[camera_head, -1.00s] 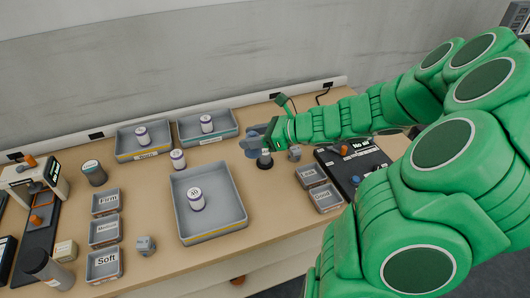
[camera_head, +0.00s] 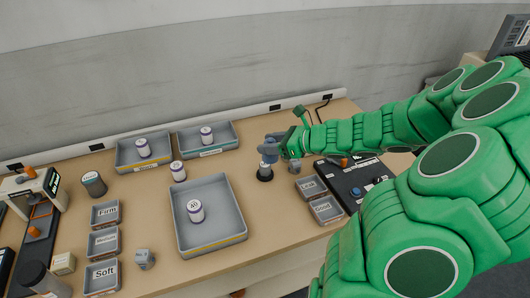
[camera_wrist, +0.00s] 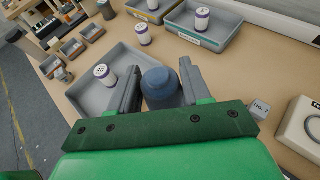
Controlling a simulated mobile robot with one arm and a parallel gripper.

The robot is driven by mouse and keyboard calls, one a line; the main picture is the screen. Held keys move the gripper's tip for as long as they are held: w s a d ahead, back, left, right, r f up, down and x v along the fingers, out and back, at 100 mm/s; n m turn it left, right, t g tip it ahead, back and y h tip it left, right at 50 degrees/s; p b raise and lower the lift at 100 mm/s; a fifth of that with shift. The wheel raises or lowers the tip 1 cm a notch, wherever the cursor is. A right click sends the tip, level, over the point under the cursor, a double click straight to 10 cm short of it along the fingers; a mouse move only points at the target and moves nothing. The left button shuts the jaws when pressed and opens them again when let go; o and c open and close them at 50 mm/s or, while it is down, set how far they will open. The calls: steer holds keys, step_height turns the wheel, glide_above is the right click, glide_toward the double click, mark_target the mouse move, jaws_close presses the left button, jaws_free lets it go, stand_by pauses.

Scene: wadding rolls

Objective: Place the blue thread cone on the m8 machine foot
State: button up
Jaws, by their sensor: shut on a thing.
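The blue thread cone (camera_wrist: 161,86) looks like a dark blue cylinder with a rounded top, held between the two grey fingers of my gripper (camera_wrist: 160,90) in the wrist view. In the head view my gripper (camera_head: 268,153) is shut around its upper part. A dark round base (camera_head: 264,174) shows directly below it on the table; I cannot tell whether they touch. I cannot read an m8 label anywhere, so I cannot say which thing is the m8 machine foot.
A grey tray (camera_head: 239,228) holding a white roll stands left of my gripper. Two trays (camera_head: 228,138) stand behind. Small labelled bins (camera_head: 326,221) and a black panel (camera_head: 357,200) with a blue knob lie to the right. A machine (camera_head: 31,190) stands far left.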

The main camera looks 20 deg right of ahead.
steer(key=shift+w+d+f, duration=0.25)
steer(key=shift+w+f, duration=0.95)
steer(key=shift+w, duration=0.2)
steer(key=shift+w+d+f, duration=0.3)
steer(key=shift+w+f, duration=0.95)
steer(key=shift+w, duration=0.1)
steer(key=shift+w+d+f, duration=0.25)
steer(key=shift+w+f, duration=0.95)
steer(key=shift+w, duration=0.2)
steer(key=shift+w+f, duration=0.15)
steer(key=shift+f, duration=1.5)
steer(key=shift+f, duration=0.1)
steer(key=o, duration=1.1)
